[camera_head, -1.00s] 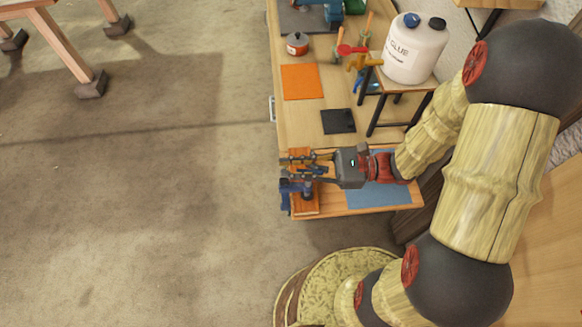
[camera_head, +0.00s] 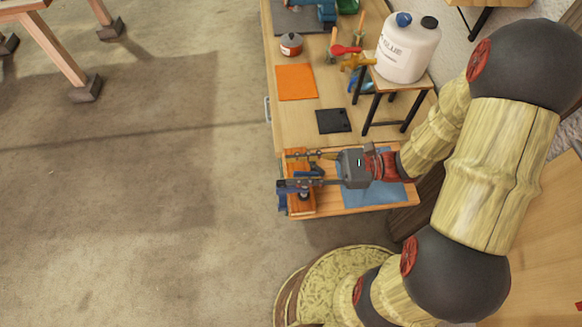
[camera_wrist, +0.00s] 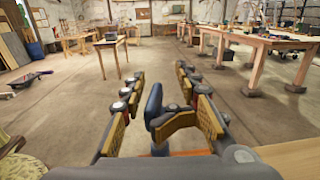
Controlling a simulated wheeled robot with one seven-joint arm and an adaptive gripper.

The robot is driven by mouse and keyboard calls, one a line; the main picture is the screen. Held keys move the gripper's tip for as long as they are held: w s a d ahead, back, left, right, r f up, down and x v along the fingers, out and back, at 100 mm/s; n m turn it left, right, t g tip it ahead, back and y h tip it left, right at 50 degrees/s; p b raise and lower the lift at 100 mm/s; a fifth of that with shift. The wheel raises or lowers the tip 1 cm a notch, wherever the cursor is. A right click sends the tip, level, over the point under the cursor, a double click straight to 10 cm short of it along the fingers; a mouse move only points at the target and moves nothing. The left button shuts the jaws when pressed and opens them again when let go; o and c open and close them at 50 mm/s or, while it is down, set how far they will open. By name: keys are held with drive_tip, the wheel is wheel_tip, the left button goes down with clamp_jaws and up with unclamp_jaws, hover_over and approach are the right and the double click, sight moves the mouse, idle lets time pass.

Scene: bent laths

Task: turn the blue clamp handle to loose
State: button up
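The blue clamp handle (camera_wrist: 153,105) stands upright between the two fingers in the wrist view, with clear space to the left finger. The right finger's lower pad is close beside it; I cannot tell whether they touch. My gripper (camera_wrist: 160,86) is open, its fingers spread wide and reaching forward on both sides of the handle. In the head view my gripper (camera_head: 281,171) lies over the orange-brown block (camera_head: 301,209) at the near left corner of the bench. Blue clamp parts (camera_head: 283,202) show below the fingers there; the fingers hide much of the clamp.
A blue mat (camera_head: 365,195) lies under my wrist on the bench. The floor left of the bench is clear.

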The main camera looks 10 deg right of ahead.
drive_tip(key=s+d+p, duration=0.1)
drive_tip(key=d, duration=0.5)
drive_tip(key=shift+s+d, duration=0.15)
drive_tip(key=shift+s, duration=0.1)
idle(0.3)
drive_tip(key=shift+r+p, duration=0.1)
drive_tip(key=shift+p, duration=0.45)
drive_tip(key=s+d, duration=0.1)
drive_tip(key=d, duration=1.1)
idle(0.3)
